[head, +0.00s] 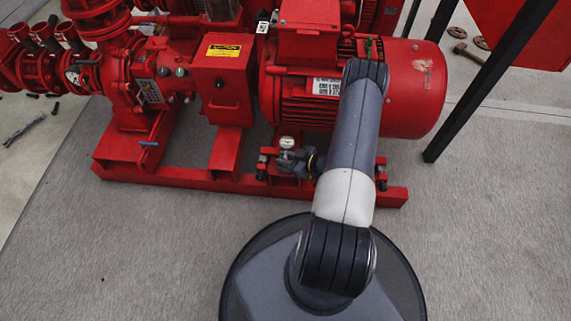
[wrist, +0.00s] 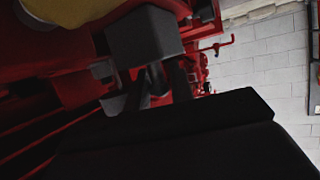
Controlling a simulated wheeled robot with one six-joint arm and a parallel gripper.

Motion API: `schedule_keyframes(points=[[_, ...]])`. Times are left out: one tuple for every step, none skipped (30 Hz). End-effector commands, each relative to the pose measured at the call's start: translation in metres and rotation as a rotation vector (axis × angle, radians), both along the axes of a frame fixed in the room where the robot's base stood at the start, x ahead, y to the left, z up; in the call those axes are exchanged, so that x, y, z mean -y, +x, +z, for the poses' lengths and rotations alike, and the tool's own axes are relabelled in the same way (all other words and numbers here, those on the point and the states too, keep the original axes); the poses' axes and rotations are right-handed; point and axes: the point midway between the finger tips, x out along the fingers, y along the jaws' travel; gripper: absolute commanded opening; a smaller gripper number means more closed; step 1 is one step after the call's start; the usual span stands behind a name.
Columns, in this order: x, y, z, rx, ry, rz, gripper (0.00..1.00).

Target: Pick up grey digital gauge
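A small gauge with a pale round face (head: 287,143) stands low in front of the red motor in the head view. A grey block (wrist: 143,42), which may be the gauge's body, is close in the wrist view. My gripper (head: 297,160) is right beside the gauge, partly hidden by my arm. In the wrist view its two dark fingers (wrist: 158,78) reach up to the grey block, with a small round part between them. I cannot tell whether they touch or grip it.
The red motor (head: 412,85) rises behind the gripper, and the red base frame (head: 232,180) runs below. A black post (head: 475,95) stands to the right. Tools, including a hammer (head: 467,50), lie on the floor.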

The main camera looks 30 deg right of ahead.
Motion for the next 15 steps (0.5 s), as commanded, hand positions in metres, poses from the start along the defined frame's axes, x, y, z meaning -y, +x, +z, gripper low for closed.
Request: schedule_keyframes(points=[[0.0002, -0.0001, 0.0003, 0.0, 0.0, 0.0, 0.22], [0.0002, -0.0002, 0.0003, 0.0, 0.0, 0.0, 0.22], [0.0002, -0.0002, 0.0003, 0.0, 0.0, 0.0, 0.21], [0.0003, -0.0003, 0.0003, 0.0, 0.0, 0.0, 0.19], [0.0004, -0.0002, 0.0004, 0.0, 0.0, 0.0, 0.16], [0.0004, -0.0002, 0.0003, 0.0, 0.0, 0.0, 0.13], [0.0004, -0.0002, 0.0003, 0.0, 0.0, 0.0, 0.11], [0.0005, -0.0003, 0.0003, 0.0, 0.0, 0.0, 0.08], [0.0004, -0.0004, 0.0003, 0.0, 0.0, 0.0, 0.05], [0.0004, -0.0004, 0.0003, 0.0, 0.0, 0.0, 0.02], [0.0004, -0.0004, 0.0003, 0.0, 0.0, 0.0, 0.0], [0.0004, -0.0004, 0.0003, 0.0, 0.0, 0.0, 0.0], [0.0004, -0.0004, 0.0002, 0.0, 0.0, 0.0, 0.0], [0.0003, -0.0005, 0.0002, 0.0, 0.0, 0.0, 0.0], [0.0004, -0.0004, 0.0002, 0.0, 0.0, 0.0, 0.0]])
